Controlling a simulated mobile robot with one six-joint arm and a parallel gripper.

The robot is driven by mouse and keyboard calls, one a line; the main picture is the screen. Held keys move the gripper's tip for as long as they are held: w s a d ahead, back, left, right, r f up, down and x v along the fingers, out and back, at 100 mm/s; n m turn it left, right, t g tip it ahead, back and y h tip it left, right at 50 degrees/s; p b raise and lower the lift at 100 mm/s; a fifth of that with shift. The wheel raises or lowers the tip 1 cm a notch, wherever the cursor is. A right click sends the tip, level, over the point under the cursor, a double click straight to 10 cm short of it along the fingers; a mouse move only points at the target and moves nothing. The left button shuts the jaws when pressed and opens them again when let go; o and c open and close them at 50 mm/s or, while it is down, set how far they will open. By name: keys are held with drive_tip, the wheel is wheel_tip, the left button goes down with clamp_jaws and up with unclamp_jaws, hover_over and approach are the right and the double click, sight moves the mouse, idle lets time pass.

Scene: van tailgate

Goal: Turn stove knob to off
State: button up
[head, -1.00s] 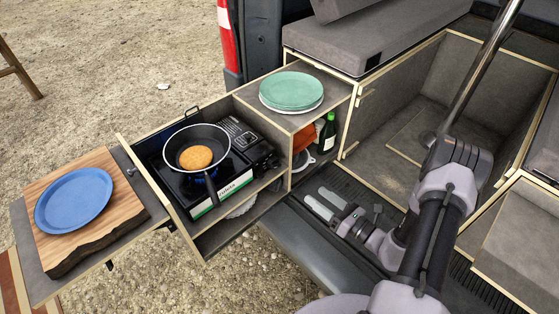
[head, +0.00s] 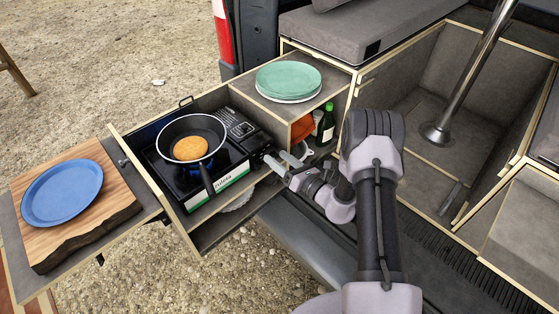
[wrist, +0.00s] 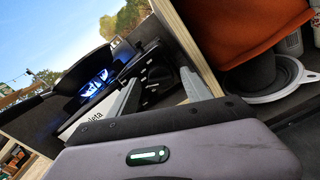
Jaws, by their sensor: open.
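The black camping stove (head: 218,182) stands in the pulled-out drawer, with a pan (head: 193,141) holding a round golden patty (head: 190,148) on it. A blue flame burns under the pan in the wrist view (wrist: 97,82). The stove knob (wrist: 158,74) is a dark round shape on the stove's end panel in the wrist view. My gripper (head: 279,163) is at the right end of the stove, by the knob side. In the wrist view its two fingers (wrist: 160,95) are apart, with the knob showing between and beyond them. I cannot tell whether they touch it.
A wooden drawer edge and cabinet wall (wrist: 188,45) run close beside my right finger. An orange cloth (wrist: 240,25) and a grey collapsible funnel-like item (wrist: 262,78) are on the shelf. Green plates (head: 288,78) sit on top; a blue plate (head: 62,193) lies on the board at left.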

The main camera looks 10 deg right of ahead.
drive_tip(key=shift+c, duration=0.3)
clamp_jaws()
drive_tip(key=m+p, duration=0.2)
drive_tip(key=m, duration=0.4)
drive_tip(key=shift+d+m, duration=0.1)
drive_tip(key=shift+m, duration=0.2)
drive_tip(key=m+p, duration=0.1)
drive_tip(key=m, duration=0.5)
drive_tip(key=shift+f, duration=0.2)
drive_tip(key=shift+m, duration=0.4)
drive_tip(key=shift+o, duration=0.3)
unclamp_jaws()
